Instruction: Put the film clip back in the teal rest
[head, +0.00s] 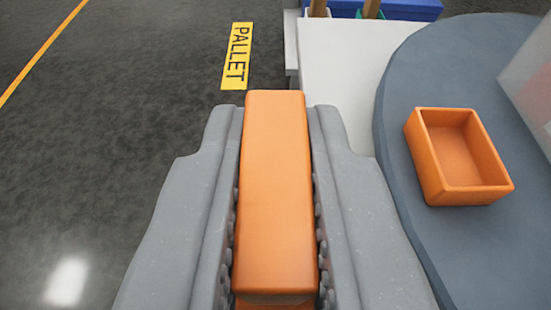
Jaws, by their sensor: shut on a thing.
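My gripper (274,112) is shut on a long orange block (274,190), which I take to be the film clip. The block lies lengthwise between the two grey fingers, and its far end reaches slightly past their tips. Its near end shows at the bottom of the head view, with more orange below it. The gripper is over the dark floor and the left edge of a white surface. I cannot make out the teal rest for certain; a small green-teal edge (371,15) shows at the top, partly cut off.
A round blue-grey top (405,95) at the right bears an empty orange open box (458,157) and a translucent panel (528,75). A white surface (345,60) lies ahead. A blue container (412,9) stands at the top. A yellow PALLET label (236,57) marks the floor.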

